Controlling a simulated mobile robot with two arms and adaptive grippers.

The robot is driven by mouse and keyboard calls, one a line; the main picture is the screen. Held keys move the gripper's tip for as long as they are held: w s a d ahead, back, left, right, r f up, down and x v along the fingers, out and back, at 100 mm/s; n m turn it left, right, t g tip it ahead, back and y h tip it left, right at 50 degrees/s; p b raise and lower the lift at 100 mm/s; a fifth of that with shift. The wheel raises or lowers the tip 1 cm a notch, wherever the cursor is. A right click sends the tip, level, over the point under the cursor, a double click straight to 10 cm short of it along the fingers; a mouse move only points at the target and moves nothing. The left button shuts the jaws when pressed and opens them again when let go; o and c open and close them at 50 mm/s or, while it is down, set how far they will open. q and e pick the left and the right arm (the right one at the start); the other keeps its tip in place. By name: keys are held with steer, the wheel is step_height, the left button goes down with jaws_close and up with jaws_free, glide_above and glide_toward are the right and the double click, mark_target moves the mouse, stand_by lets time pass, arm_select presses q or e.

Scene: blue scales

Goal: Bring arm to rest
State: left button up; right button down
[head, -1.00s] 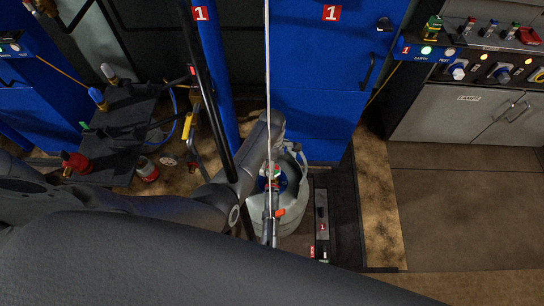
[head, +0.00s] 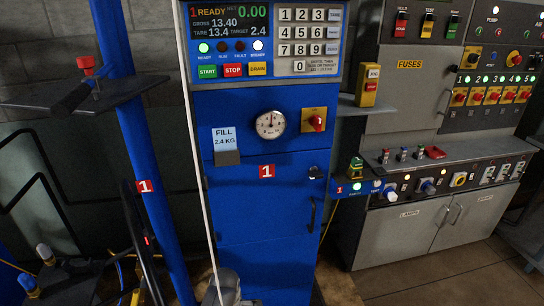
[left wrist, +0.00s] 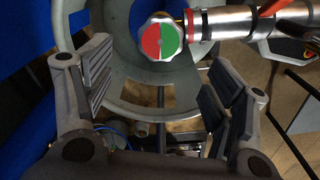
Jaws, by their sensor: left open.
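In the left wrist view, my left gripper (left wrist: 160,75) is open, with its two padded fingers wide apart and nothing between the pads. Beyond the fingertips is a round valve knob (left wrist: 161,40), half red and half green. It sits inside the pale grey-green collar (left wrist: 132,95) of a gas cylinder. A silver coupling with a red band (left wrist: 235,22) runs from the knob to the right. In the head view, a grey part cut off at the bottom edge is too partial to name. My right gripper is in neither view.
A blue filling cabinet (head: 262,215) stands ahead, with a lit display (head: 230,22), a keypad and a dial gauge (head: 270,124). A blue post (head: 150,190) and a dark shelf (head: 80,98) are on the left. Grey control consoles (head: 430,215) stand on the right, with open floor before them.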

arm_select(q)
steer(key=s+a+r+m+t, duration=0.2)
steer(key=s+a+r+m, duration=0.1)
steer(key=s+a+m, duration=0.6)
steer(key=s+d+r+m+t, duration=0.2)
steer(key=s+d+r+m, duration=0.2)
steer(key=s+r+m, duration=0.85)
steer(key=s+f+n+g, duration=0.1)
steer(key=s+f, duration=0.1)
steer(key=f, duration=1)
steer(key=s+f+n+g, duration=0.1)
steer(key=s+f, duration=0.1)
steer(key=f, duration=1)
steer(key=s+a+f+g, duration=0.1)
steer(key=s+a+f, duration=0.2)
steer(key=s+f, duration=1.4)
steer(key=shift+s+f, duration=0.2)
steer(key=shift+m, duration=0.25)
